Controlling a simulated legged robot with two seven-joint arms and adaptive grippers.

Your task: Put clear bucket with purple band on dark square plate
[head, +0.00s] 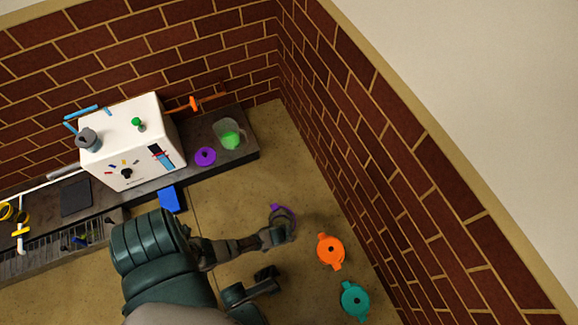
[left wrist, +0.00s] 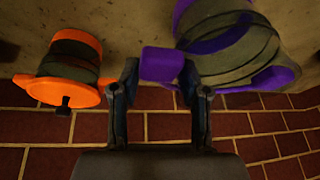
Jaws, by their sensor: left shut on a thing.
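The clear bucket with the purple band (left wrist: 228,38) hangs in my left gripper (left wrist: 160,85), whose fingers close on its purple side tab in the left wrist view. In the head view only a little purple of the bucket (head: 284,211) shows, because my left gripper (head: 281,233) covers most of it. It is out over the tan floor, to the right of the counter. The dark square plate (head: 76,197) lies empty on the counter at the left, beside the white box. A dark part of mine, perhaps my right gripper (head: 252,286), shows below; its jaws are unclear.
A white box (head: 132,145) stands between the plate and a clear container with green inside (head: 229,138). A purple disc (head: 205,156) lies on the counter. Orange (head: 331,251) and teal (head: 355,300) items sit right of my gripper. A brick wall (head: 400,170) bounds the right.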

